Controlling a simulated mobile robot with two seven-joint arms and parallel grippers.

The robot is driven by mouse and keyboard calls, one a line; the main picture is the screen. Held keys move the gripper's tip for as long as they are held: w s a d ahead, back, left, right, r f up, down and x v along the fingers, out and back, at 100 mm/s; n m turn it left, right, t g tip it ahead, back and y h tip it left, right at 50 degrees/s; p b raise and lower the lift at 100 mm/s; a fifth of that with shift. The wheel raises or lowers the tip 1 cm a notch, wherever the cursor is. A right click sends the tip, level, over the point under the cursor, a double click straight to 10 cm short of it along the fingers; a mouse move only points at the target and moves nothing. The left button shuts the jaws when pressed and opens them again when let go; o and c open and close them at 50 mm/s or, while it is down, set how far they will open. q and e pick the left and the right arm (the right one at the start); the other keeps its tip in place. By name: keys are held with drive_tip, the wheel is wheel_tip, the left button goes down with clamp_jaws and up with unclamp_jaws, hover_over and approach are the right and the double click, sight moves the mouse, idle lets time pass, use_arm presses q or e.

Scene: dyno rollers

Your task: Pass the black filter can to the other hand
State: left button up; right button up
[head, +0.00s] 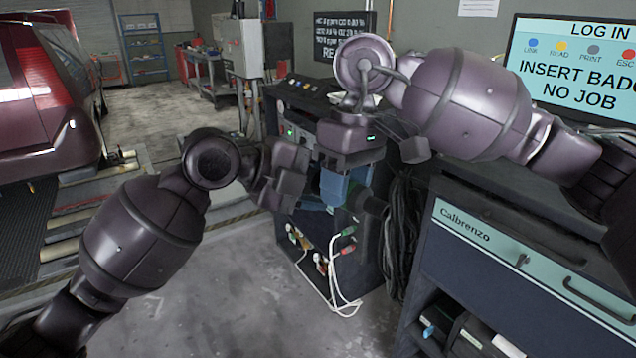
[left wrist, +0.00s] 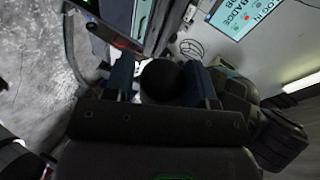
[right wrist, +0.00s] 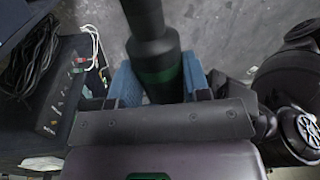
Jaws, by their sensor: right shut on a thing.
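The black filter can (right wrist: 158,62) with a green band is held between the blue fingers of my right gripper (right wrist: 160,80) in the right wrist view. Its narrower neck points away. In the left wrist view, a round black end of the can (left wrist: 163,80) appears between the open fingers of my left gripper (left wrist: 160,76), with gaps visible at both sides.
A dark console cabinet (head: 310,105) with cables and coloured plugs (head: 345,240) stands close behind the grippers. A blue Calbrenzo tool cabinet (head: 500,255) is at right, below a log-in screen (head: 575,70). A dark red car (head: 45,90) is at left. Floor (head: 215,290) is clear in front.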

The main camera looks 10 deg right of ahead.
use_arm(q)
drive_tip(key=c, duration=0.5)
use_arm(e)
drive_tip(key=o, duration=1)
